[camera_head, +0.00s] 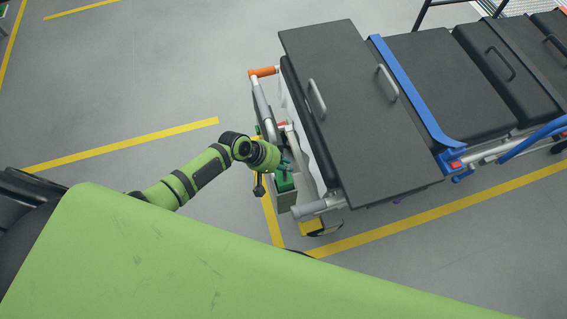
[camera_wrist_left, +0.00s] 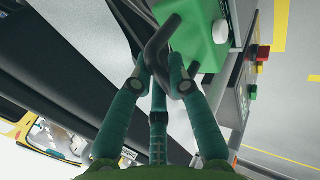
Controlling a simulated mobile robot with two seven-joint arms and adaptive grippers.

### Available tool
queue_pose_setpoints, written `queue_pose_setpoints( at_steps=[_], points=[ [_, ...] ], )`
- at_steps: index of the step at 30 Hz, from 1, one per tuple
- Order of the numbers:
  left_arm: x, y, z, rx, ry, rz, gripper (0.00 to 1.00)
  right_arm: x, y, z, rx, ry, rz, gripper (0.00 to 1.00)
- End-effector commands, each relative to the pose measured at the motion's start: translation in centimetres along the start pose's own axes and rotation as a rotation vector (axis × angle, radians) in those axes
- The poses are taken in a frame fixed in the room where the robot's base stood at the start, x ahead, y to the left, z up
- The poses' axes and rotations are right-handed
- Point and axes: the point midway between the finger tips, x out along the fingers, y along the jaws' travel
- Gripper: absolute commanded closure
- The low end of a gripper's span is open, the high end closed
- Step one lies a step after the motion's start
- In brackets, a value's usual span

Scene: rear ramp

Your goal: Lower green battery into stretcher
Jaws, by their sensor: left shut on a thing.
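The green battery (camera_head: 285,184) is at the foot end of the stretcher (camera_head: 365,110), right above or partly in a grey housing (camera_head: 285,201); I cannot tell how deep it sits. In the left wrist view the battery (camera_wrist_left: 198,38) shows a green body with a white round spot and a black handle (camera_wrist_left: 158,42). My left gripper (camera_head: 282,165) reaches in from the left above the battery. In the wrist view its teal fingers (camera_wrist_left: 162,82) are closed around the lower part of the black handle. My right gripper is not in view.
A panel with red, yellow and green buttons (camera_wrist_left: 258,60) is beside the battery in the wrist view. The stretcher has a black board with grey handles and a blue side rail (camera_head: 418,95). An orange grip (camera_head: 264,71) is at its corner. Open grey floor with yellow lines lies left.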

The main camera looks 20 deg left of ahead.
Motion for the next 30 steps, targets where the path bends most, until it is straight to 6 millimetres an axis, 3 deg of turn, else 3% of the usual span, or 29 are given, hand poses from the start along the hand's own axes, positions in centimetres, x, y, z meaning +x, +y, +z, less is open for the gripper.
queue_pose_setpoints(
  at_steps=[27, 28, 29, 30],
  points=[
    [1.7, -0.9, -0.1, 0.001, 0.003, 0.005, 1.00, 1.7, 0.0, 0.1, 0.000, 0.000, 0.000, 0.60],
    [1.6, -0.9, -0.1, 0.001, 0.003, 0.005, 0.70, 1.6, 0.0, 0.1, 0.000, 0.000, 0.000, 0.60],
    [1.6, -0.9, -0.1, 0.001, 0.003, 0.005, 0.58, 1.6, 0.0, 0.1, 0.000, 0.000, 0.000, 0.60],
    [1.6, -0.9, -0.1, 0.001, 0.003, 0.005, 0.55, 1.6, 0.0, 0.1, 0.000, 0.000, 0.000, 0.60]
  ],
)
